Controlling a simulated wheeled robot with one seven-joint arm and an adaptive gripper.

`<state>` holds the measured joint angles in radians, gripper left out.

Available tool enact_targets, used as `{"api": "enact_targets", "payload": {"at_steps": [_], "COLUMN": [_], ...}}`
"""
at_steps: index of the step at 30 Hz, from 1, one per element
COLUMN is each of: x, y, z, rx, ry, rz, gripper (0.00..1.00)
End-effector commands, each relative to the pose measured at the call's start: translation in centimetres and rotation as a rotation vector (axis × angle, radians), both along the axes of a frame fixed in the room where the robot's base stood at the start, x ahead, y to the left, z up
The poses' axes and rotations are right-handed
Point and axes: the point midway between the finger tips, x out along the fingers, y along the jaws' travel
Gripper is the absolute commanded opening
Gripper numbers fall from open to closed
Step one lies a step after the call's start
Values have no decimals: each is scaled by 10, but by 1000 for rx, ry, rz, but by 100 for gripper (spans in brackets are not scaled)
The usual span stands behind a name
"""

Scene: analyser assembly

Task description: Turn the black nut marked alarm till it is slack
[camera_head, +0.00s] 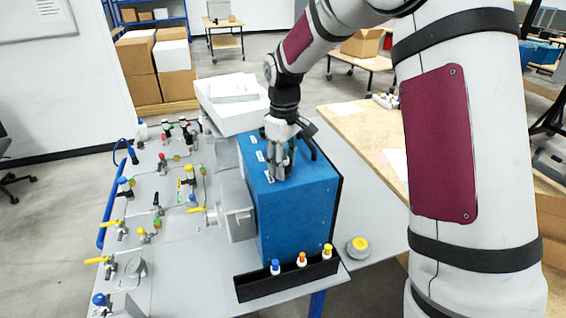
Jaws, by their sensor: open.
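The blue analyser box (297,215) stands on the grey table. Small white labels (260,156) lie in a row along the left of its top, too small to read. My gripper (279,174) points down over the box top, close beside these labels. Its fingers are open. The black nut marked alarm cannot be made out; the gripper may hide it. I cannot tell whether the fingers stand around a nut or touch one.
A black tray (285,280) with small coloured-cap bottles runs along the box's front. A grey panel (185,235) with several valves and pipes lies to the left. A white carton (234,110) stands behind. A round yellow-topped item (357,246) sits to the right.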

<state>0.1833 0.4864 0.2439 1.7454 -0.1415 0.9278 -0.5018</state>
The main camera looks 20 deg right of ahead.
Motion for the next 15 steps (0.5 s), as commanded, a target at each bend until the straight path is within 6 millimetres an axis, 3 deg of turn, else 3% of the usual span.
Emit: {"api": "enact_targets", "payload": {"at_steps": [15], "x": [0], "y": [1], "z": [0], "rx": [-1], "ry": [-1], "rz": [-742], "gripper": [42]}}
